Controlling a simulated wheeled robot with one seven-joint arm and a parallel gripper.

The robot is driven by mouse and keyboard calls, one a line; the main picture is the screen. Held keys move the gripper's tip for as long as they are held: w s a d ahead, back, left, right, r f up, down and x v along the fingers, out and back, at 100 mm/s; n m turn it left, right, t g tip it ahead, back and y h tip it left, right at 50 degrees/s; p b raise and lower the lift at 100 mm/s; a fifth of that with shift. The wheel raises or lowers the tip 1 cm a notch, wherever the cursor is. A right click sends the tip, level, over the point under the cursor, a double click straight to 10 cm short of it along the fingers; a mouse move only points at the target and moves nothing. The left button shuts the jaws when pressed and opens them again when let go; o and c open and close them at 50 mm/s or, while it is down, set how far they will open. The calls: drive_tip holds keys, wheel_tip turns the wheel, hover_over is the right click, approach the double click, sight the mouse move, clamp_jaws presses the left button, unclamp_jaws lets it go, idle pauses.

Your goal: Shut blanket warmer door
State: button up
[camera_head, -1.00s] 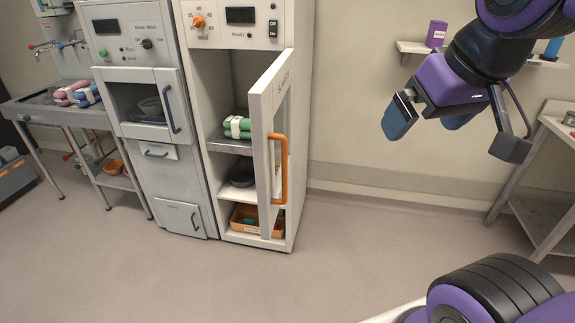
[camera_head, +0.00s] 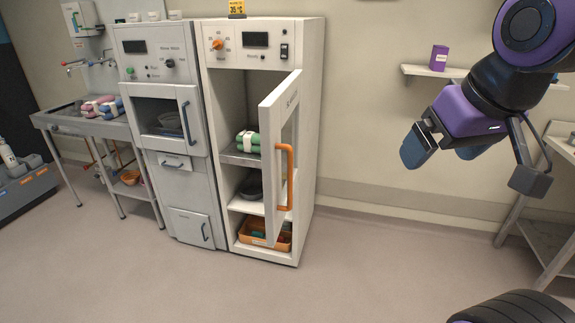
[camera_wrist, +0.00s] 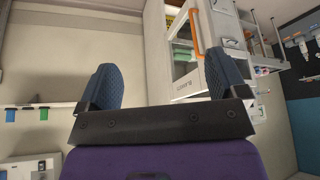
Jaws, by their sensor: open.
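The blanket warmer (camera_head: 306,130) is a tall white cabinet with a control panel on top. Its door (camera_head: 270,165) stands open, swung out toward me, hinge side not clearly seen. An orange handle (camera_head: 285,178) is on the door's outer face. My gripper (camera_head: 441,152) is open and empty, held in the air right of the warmer, well apart from the door. In the wrist view, my gripper's fingers (camera_wrist: 157,85) are spread, and the door with its orange handle (camera_wrist: 196,32) shows beyond them.
A grey washer cabinet (camera_head: 180,190) stands left of the warmer, and a sink table (camera_head: 88,125) is farther left. A wall shelf (camera_head: 420,71) with a purple box (camera_head: 438,57) is behind my arm. A bench (camera_head: 545,240) stands at right. The floor (camera_head: 360,270) before the warmer is clear.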

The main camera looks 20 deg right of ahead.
drive_tip(key=shift+w+a, duration=0.1)
drive_tip(key=c, duration=0.3)
drive_tip(key=shift+w+a+f, duration=0.15)
drive_tip(key=shift+w+f, duration=0.1)
drive_tip(key=c, duration=0.4)
drive_tip(key=w+a+f+m+g+y, duration=0.2)
drive_tip(key=w, duration=0.1)
drive_tip(key=shift+w+f+g, duration=0.2)
drive_tip(key=shift+f+g, duration=0.05)
drive_tip(key=shift+g, duration=0.15)
clamp_jaws()
drive_tip(key=m+t+y, duration=0.6)
drive_tip(key=m+y, duration=0.8)
drive_tip(key=m, duration=0.8)
approach(274, 183)
drive_tip(key=x, duration=0.7)
drive_tip(key=shift+w+a+f, duration=0.1)
drive_tip(key=shift+w+a, duration=0.1)
drive_tip(key=shift+a, duration=0.05)
